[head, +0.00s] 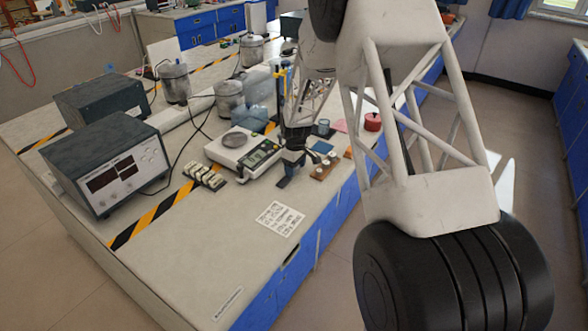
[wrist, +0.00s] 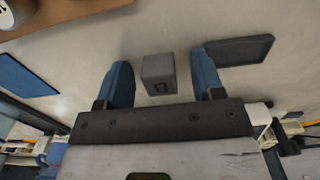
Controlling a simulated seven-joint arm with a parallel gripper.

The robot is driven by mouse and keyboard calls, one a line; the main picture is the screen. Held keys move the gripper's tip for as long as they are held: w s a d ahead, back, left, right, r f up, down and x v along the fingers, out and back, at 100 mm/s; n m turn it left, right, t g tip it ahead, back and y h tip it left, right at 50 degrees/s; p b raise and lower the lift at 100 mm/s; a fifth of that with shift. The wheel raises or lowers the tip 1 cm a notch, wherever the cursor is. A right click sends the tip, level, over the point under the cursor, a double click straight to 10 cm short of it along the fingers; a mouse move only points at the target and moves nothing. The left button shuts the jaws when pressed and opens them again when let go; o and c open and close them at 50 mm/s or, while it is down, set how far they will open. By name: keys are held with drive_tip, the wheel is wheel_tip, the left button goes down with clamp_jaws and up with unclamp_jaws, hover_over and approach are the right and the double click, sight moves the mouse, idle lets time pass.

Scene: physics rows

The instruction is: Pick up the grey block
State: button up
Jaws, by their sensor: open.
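The grey block (wrist: 158,75) is small, with a dark mark on its near face, and sits on the pale bench top in the wrist view. My gripper (wrist: 161,68) is open, with one blue finger on each side of the block and a visible gap on both sides. In the head view my gripper (head: 287,173) is low over the bench, just right of the balance. I cannot make out the block there; the gripper seems to hide it.
A dark flat tray (wrist: 240,50) lies close to the right finger. A blue flat square (wrist: 24,75) and a wooden board (wrist: 70,12) lie to the left. The balance (head: 242,150) stands beside my gripper. A printed sheet (head: 280,218) lies on clear bench in front.

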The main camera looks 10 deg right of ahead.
drive_tip(key=c, duration=1)
drive_tip(key=shift+r, duration=0.1)
drive_tip(key=shift+r, duration=0.7)
wheel_tip(320, 180, up, 2)
drive_tip(key=shift+r, duration=0.1)
drive_tip(key=s, duration=0.5)
drive_tip(key=s+r, duration=0.1)
drive_tip(key=s, duration=1)
drive_tip(key=shift+r, duration=0.15)
drive_tip(key=shift+w+a, duration=0.1)
